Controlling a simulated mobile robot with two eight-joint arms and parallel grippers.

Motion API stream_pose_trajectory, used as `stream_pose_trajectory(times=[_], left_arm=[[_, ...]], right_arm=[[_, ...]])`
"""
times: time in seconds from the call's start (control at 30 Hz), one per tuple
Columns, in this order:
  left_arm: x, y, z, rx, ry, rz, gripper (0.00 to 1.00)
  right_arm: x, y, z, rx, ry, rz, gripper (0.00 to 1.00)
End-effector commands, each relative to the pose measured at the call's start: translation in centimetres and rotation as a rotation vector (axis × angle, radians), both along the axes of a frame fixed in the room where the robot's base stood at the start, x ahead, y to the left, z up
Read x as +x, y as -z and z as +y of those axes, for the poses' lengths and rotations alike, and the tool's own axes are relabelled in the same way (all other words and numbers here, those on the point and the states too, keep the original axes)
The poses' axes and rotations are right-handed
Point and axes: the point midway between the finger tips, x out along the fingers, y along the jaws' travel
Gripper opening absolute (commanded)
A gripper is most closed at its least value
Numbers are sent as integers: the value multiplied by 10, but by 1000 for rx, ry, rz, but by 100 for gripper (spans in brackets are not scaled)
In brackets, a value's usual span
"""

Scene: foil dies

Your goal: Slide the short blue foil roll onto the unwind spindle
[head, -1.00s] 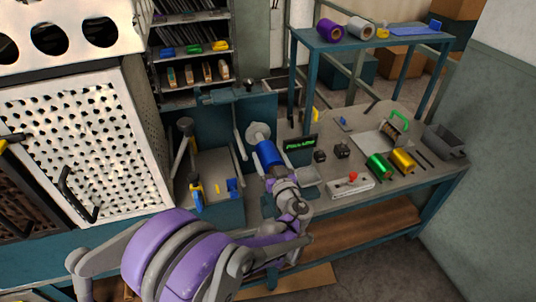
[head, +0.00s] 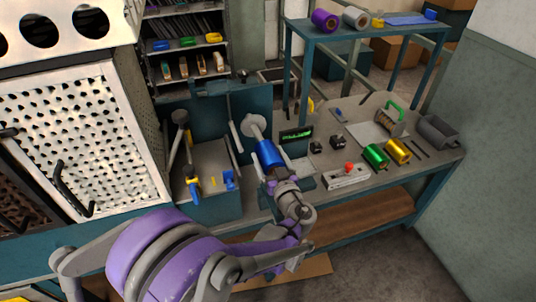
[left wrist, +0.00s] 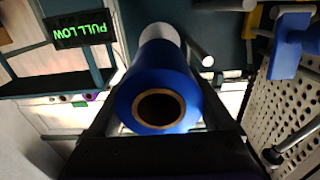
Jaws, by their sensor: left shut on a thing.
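The short blue foil roll (head: 269,153) is held by my left gripper (head: 279,176) above the front of the bench. In the left wrist view the roll (left wrist: 160,84) sits between the two fingers, its brown core ring facing the camera and its core dark inside. The unwind spindle (head: 254,123), with a pale round flange, is just beyond the roll and roughly in line with it. The roll hides most of it in the left wrist view. I cannot tell whether the spindle tip is inside the core. My right gripper is not in view.
A display (head: 296,134) reading PULL LOW stands right of the roll. A green roll (head: 376,155) and a gold roll (head: 398,150) lie on the bench at right. A control box with a red button (head: 346,177) sits near the front edge. A perforated panel (head: 75,140) stands at left.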

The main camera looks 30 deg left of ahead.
Motion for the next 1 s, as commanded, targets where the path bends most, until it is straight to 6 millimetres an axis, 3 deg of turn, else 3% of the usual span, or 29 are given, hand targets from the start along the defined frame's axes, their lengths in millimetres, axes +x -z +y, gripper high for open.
stream_pose_trajectory(times=[1.0], left_arm=[[-21, 0, -25, 1, 1, -1, 6]], right_arm=[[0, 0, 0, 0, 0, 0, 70]])
